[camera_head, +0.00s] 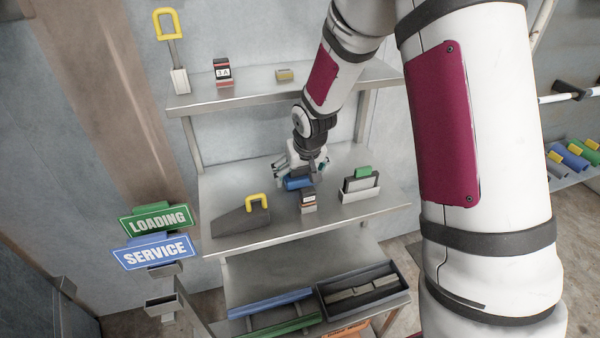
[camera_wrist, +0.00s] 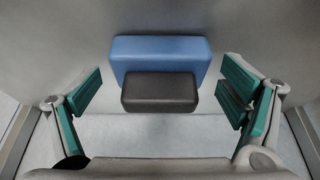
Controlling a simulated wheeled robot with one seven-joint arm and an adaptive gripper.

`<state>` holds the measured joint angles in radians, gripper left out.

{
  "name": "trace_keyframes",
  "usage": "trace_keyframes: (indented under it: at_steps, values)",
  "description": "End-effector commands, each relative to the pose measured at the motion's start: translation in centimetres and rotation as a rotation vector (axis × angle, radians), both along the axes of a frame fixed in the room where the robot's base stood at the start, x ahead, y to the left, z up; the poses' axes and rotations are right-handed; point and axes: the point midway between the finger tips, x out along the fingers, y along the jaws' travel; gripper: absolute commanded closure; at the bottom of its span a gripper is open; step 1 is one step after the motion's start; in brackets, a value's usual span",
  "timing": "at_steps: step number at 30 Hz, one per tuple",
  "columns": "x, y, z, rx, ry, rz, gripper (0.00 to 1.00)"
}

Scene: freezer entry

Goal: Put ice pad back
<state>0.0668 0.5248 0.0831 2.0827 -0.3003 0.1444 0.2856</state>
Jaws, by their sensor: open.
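The ice pad seems to be the blue block (camera_head: 297,184) on the middle shelf (camera_head: 232,186); I cannot be sure of its name. In the wrist view the blue block (camera_wrist: 160,57) has a dark grey block-shaped part (camera_wrist: 159,92) at its near side. My gripper (camera_head: 301,172) is just above and behind the blue block in the head view. In the wrist view my gripper (camera_wrist: 160,98) is open, with one teal-padded finger on each side of the block and visible gaps. Nothing is held. The arm hides part of the shelf behind.
On the middle shelf stand a grey wedge with a yellow handle (camera_head: 257,201), a small labelled block (camera_head: 308,202) close by, and a holder with a green-topped card (camera_head: 360,185). The upper shelf (camera_head: 245,92) is above. LOADING (camera_head: 157,220) and SERVICE (camera_head: 154,252) signs stand left.

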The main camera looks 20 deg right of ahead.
Motion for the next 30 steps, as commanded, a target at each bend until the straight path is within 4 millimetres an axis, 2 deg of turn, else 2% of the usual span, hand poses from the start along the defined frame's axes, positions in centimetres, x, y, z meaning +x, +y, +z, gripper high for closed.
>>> trace_keyframes:
  at_steps: [5, 15, 21, 30]
  values:
    - [-0.2, 0.0, 1.2, 0.000, -0.003, 0.000, 0.10]
    - [-2.9, 0.0, 7.5, -0.001, -0.003, 0.000, 0.10]
    - [-4.1, 0.0, 10.3, -0.001, -0.003, 0.000, 0.10]
    - [-4.7, 0.0, 11.4, 0.000, 0.000, 0.000, 0.10]
